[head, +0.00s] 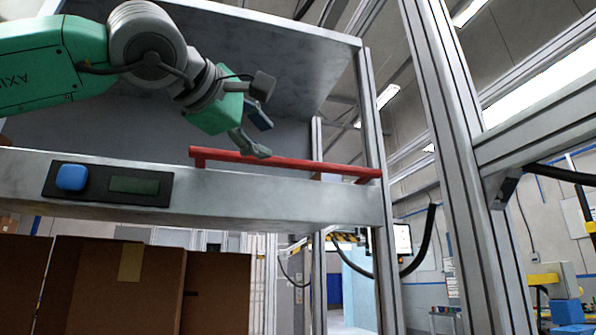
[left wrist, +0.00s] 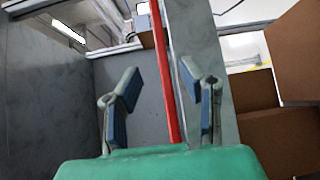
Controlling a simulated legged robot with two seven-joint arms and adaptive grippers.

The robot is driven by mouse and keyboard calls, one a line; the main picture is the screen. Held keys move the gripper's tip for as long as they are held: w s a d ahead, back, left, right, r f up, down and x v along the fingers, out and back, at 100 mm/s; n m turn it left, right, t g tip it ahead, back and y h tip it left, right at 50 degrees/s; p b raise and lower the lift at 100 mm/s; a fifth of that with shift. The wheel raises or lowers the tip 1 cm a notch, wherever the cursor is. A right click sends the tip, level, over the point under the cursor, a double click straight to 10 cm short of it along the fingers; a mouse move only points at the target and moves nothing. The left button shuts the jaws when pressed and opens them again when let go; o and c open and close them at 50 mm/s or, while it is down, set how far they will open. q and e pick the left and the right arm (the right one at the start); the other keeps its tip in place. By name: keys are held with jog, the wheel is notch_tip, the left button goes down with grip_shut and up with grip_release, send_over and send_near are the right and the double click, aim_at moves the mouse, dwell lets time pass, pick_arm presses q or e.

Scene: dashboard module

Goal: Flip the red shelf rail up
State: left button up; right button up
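The red shelf rail (head: 300,167) runs along the front edge of the grey shelf (head: 270,200), close against its top edge. My left gripper (head: 262,134) is above the left half of the rail, with its lower finger near or at the bar; I cannot tell whether it touches. In the left wrist view the rail (left wrist: 165,75) passes between the two spread fingers of the left gripper (left wrist: 160,95), nearer the right finger. The gripper is open and holds nothing. My right gripper does not show.
A dark panel with a blue button (head: 71,177) and a green display (head: 134,185) is on the shelf front at left. Cardboard boxes (head: 120,285) stand below. Metal upright posts (head: 455,150) rise to the right. An upper shelf panel (head: 270,45) overhangs the arm.

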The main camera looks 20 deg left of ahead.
aim_at(289, 161)
pick_arm(q)
jog(key=w, duration=0.3)
jog(key=w+d, duration=0.1)
jog(key=w, duration=0.2)
jog(key=w+p, duration=0.1)
jog(key=w, duration=0.3)
jog(key=shift+d+f, duration=0.2)
jog(key=shift+d, duration=0.05)
jog(key=shift+w+d+f, duration=0.1)
jog(key=shift+w+d, duration=0.25)
jog(key=shift+w, duration=0.45)
jog(key=shift+a, duration=0.1)
jog(key=shift+a, duration=0.1)
